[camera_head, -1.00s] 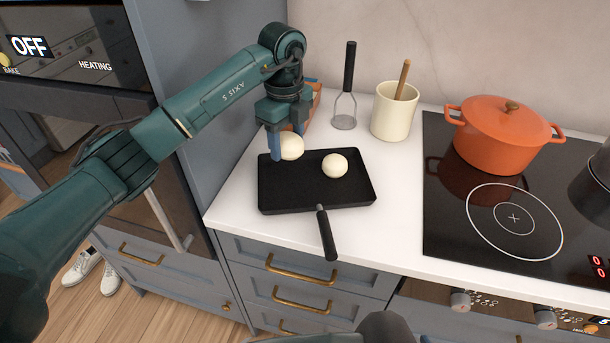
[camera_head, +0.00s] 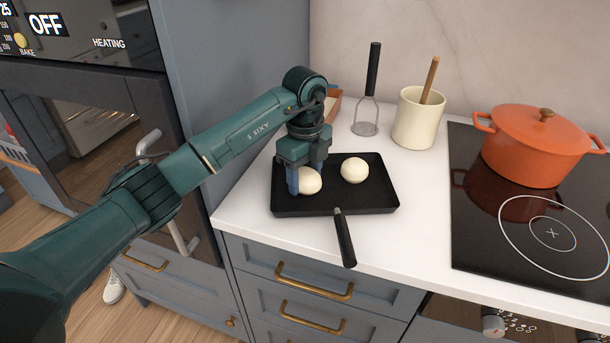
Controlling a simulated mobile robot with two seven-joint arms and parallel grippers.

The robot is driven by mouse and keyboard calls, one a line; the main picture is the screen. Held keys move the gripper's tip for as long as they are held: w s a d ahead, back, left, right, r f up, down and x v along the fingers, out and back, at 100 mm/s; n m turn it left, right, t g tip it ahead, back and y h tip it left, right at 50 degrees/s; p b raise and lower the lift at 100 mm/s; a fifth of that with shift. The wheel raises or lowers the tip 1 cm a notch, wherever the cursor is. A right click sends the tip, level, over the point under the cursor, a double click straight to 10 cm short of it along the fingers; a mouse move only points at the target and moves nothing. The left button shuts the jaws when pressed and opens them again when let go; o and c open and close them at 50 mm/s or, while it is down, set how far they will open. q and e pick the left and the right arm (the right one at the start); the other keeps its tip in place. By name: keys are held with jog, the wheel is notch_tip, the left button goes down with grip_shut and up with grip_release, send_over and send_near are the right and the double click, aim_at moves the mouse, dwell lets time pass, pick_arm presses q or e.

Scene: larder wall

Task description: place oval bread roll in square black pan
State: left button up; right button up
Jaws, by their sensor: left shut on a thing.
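The square black pan (camera_head: 372,198) lies on the white counter with its handle toward the front edge. One pale roll (camera_head: 354,170) rests in the pan, right of my gripper. My left gripper (camera_head: 307,187) is shut on a second pale roll (camera_head: 310,181), low over the left part of the pan. I cannot tell whether this held roll touches the pan floor. The fingers hide part of it. My right gripper is not in view.
An orange box (camera_head: 333,104) is partly hidden behind my arm. An orange pot (camera_head: 528,147) stands on the black hob (camera_head: 480,233) to the right.

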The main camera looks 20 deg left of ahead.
aim_at(305, 171)
pick_arm(q)
jog(key=o, duration=1)
jog(key=shift+f, duration=0.15)
jog(key=shift+c, duration=0.2)
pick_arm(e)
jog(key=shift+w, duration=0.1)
pick_arm(q)
jog(key=shift+r+p, duration=0.3)
jog(key=shift+r, duration=0.15)
notch_tip(305, 171, up, 3)
jog(key=shift+f+p, duration=0.1)
jog(key=shift+p, duration=1.15)
notch_tip(305, 171, up, 9)
jog(key=p, duration=0.6)
jog(key=shift+f, duration=0.15)
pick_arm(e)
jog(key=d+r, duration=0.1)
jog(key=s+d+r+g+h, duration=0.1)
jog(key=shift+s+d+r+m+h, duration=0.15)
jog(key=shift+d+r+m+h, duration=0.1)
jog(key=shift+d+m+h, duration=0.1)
